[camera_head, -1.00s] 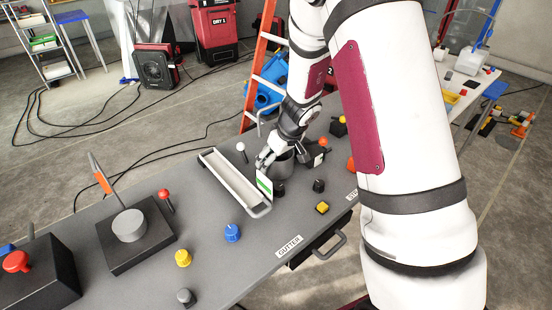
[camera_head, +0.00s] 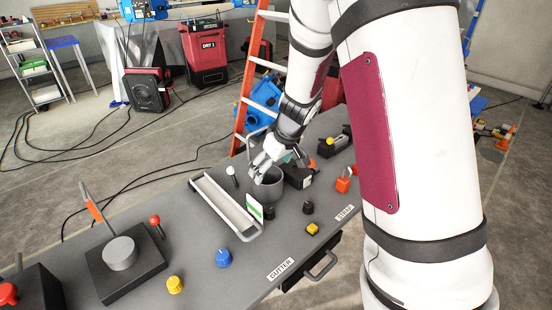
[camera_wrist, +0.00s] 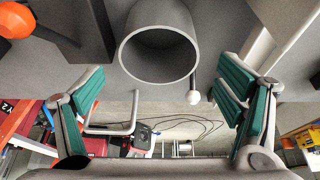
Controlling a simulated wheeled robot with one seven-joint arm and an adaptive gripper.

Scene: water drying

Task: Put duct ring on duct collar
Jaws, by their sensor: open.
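A hollow grey cylinder (camera_head: 267,189), open at the top, stands on the grey bench next to the white gutter. It also shows in the wrist view (camera_wrist: 158,75), where its round mouth faces the camera. I cannot tell whether it is the duct ring or the duct collar; no separate second ring is clear. My gripper (camera_head: 262,166) is at the cylinder's far upper rim in the head view. In the wrist view my gripper (camera_wrist: 158,88) is open, with teal-padded fingers spread wide on either side and nothing between the pads. Contact with the cylinder cannot be told.
The white gutter (camera_head: 225,207) lies left of the cylinder, with a white-balled lever (camera_head: 231,171) beside it. A black box (camera_head: 298,177) stands close on the right. Small knobs (camera_head: 308,208) and a green-white card (camera_head: 255,209) are in front. An orange ladder (camera_head: 255,85) stands behind.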

